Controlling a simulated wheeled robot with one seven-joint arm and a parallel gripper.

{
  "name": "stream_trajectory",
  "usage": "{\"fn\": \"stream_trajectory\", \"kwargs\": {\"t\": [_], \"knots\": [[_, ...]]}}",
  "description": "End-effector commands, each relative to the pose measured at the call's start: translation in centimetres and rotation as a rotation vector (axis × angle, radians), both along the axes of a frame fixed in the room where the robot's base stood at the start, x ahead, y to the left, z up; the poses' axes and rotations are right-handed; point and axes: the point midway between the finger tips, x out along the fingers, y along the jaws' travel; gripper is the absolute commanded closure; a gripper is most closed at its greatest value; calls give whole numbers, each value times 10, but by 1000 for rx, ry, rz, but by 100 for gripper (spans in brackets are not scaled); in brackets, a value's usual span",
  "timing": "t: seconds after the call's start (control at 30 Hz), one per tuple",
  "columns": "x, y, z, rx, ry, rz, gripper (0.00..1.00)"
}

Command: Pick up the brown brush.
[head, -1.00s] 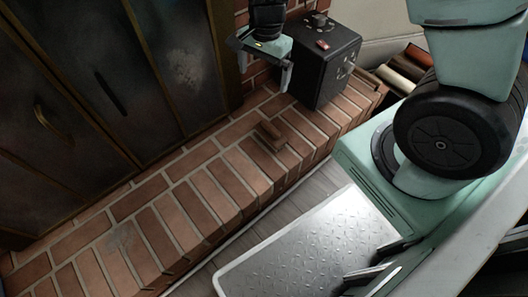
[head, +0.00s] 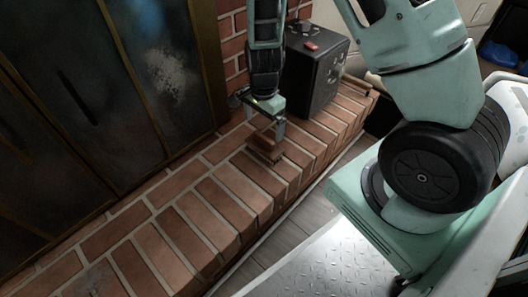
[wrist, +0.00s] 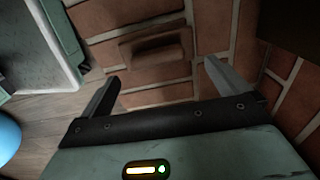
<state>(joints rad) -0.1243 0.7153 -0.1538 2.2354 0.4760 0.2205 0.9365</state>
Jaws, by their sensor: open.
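The brown brush (head: 264,152) lies on the brick hearth ledge (head: 190,213), in front of the black box. In the wrist view the brush (wrist: 153,47) is a brown block on the bricks, just past the fingertips and roughly between their lines. My gripper (head: 266,130) is above the brush in the head view, pointing down, and partly covers its far end. In the wrist view my gripper (wrist: 162,75) has its two fingers spread with nothing between them. Contact with the brush cannot be told.
Dark fireplace doors (head: 110,90) rise behind the ledge. The ledge to the left is clear. A blue round thing (wrist: 6,137) shows in the wrist view.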

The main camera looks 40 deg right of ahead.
Motion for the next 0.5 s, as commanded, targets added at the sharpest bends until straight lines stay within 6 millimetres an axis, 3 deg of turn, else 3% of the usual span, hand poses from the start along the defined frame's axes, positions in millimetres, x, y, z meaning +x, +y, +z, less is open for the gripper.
{"fn": "stream_trajectory", "kwargs": {"t": [0.27, 0.5], "knots": [[-1, 0, -14, 0, 0, 0, 0], [-6, 2, -44, 1, 1, 0, 0]]}}
